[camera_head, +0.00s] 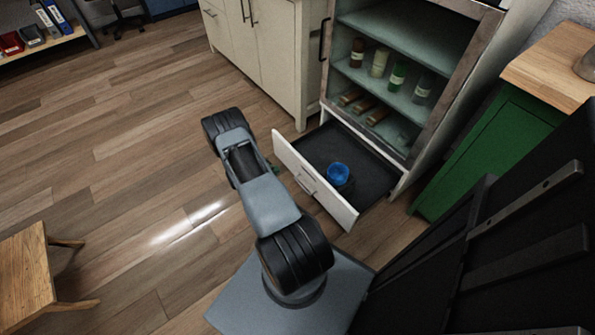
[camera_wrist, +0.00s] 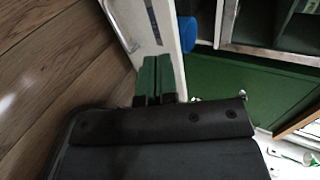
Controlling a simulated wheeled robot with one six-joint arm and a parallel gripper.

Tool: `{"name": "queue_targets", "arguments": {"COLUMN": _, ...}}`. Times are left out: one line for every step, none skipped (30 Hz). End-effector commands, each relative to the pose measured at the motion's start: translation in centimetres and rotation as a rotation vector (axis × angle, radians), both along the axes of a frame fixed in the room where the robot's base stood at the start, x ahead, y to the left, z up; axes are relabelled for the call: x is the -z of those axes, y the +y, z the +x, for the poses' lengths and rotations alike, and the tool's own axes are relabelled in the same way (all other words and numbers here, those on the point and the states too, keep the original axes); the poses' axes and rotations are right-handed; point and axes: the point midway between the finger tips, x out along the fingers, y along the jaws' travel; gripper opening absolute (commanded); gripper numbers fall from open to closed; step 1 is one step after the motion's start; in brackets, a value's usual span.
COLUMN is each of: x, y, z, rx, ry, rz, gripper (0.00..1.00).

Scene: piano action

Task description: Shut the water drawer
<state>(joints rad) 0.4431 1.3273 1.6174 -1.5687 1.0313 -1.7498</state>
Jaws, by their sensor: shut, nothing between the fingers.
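The water drawer (camera_head: 316,182) is pulled out at the bottom of the glass-fronted cabinet. It has a white front with a bar handle and a dark inside. A blue-topped container (camera_head: 338,174) stands in it; a blue thing also shows in the wrist view (camera_wrist: 187,33). My gripper (camera_wrist: 156,62) has its green fingers closed together and empty, close to the white drawer front (camera_wrist: 172,28) in the wrist view. I cannot tell whether they touch it. In the head view my arm hides most of the gripper; only a bit of green shows beside the drawer front.
Above the drawer, the cabinet shelves (camera_head: 385,82) hold several bottles and jars. A white cupboard (camera_head: 270,55) stands to the left and a green cabinet (camera_head: 480,150) to the right. A wooden stool (camera_head: 25,280) is at lower left. The wooden floor on the left is clear.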

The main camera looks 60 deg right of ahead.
Motion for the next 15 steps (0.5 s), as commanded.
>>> {"name": "queue_targets", "arguments": {"x": 1.1, "y": -0.2, "z": -0.3, "rx": -0.013, "ry": 0.018, "rz": 0.004, "gripper": 0.00}}
{"name": "queue_targets", "arguments": {"x": 1.4, "y": -0.3, "z": -0.4, "rx": -0.019, "ry": 0.028, "rz": 0.006, "gripper": 0.00}}
{"name": "queue_targets", "arguments": {"x": 1.9, "y": -0.6, "z": -0.6, "rx": -0.026, "ry": 0.036, "rz": 0.008, "gripper": 0.00}}
{"name": "queue_targets", "arguments": {"x": 2.1, "y": -0.8, "z": -0.6, "rx": -0.029, "ry": 0.040, "rz": 0.008, "gripper": 0.00}}
{"name": "queue_targets", "arguments": {"x": 2.3, "y": -1.1, "z": -0.8, "rx": -0.031, "ry": 0.043, "rz": 0.009, "gripper": 0.00}}
{"name": "queue_targets", "arguments": {"x": 2.7, "y": -1.5, "z": -1.0, "rx": -0.030, "ry": 0.044, "rz": 0.010, "gripper": 0.00}}
{"name": "queue_targets", "arguments": {"x": 2.9, "y": -1.9, "z": -1.1, "rx": -0.031, "ry": 0.045, "rz": 0.010, "gripper": 0.00}}
{"name": "queue_targets", "arguments": {"x": 3.2, "y": -2.3, "z": -1.3, "rx": -0.031, "ry": 0.045, "rz": 0.010, "gripper": 0.00}}
{"name": "queue_targets", "arguments": {"x": 3.6, "y": -2.9, "z": -1.5, "rx": -0.030, "ry": 0.044, "rz": 0.010, "gripper": 0.00}}
{"name": "queue_targets", "arguments": {"x": 3.9, "y": -3.4, "z": -1.6, "rx": -0.030, "ry": 0.044, "rz": 0.010, "gripper": 0.00}}
{"name": "queue_targets", "arguments": {"x": 4.2, "y": -3.9, "z": -1.8, "rx": -0.030, "ry": 0.045, "rz": 0.009, "gripper": 0.00}}
{"name": "queue_targets", "arguments": {"x": 4.5, "y": -4.5, "z": -2.0, "rx": -0.029, "ry": 0.044, "rz": 0.009, "gripper": 0.00}}
{"name": "queue_targets", "arguments": {"x": 4.9, "y": -5.0, "z": -2.2, "rx": -0.029, "ry": 0.044, "rz": 0.009, "gripper": 0.00}}
{"name": "queue_targets", "arguments": {"x": 5.2, "y": -5.5, "z": -2.3, "rx": -0.029, "ry": 0.044, "rz": 0.009, "gripper": 0.00}}
{"name": "queue_targets", "arguments": {"x": 5.5, "y": -6.1, "z": -2.5, "rx": -0.028, "ry": 0.042, "rz": 0.009, "gripper": 0.00}}
